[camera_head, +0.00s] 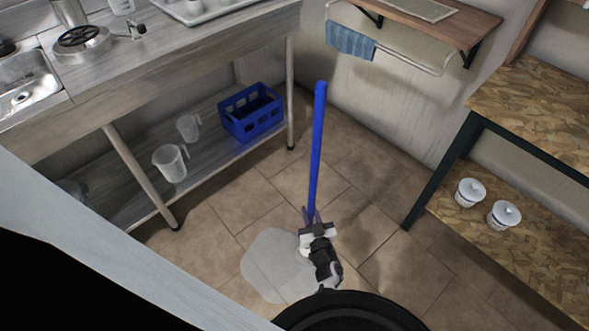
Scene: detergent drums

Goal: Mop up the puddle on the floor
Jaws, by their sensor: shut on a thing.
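A pale grey puddle (268,266) lies on the brown tiled floor in the lower middle of the view. A long blue mop handle (317,150) stands nearly upright, leaning slightly to the right at its top. My gripper (313,218) is shut on the lower visible part of the handle, just right of the puddle in the picture. The mop's head is hidden behind my gripper and arm, so I cannot tell whether it touches the puddle.
A counter with a sink (28,85) stands at the left. Its lower shelf holds clear jugs (171,163) and a blue crate (251,112). A wooden shelf unit (520,220) with two white lidded pots stands at the right. A blue towel (350,41) hangs on a wall rail.

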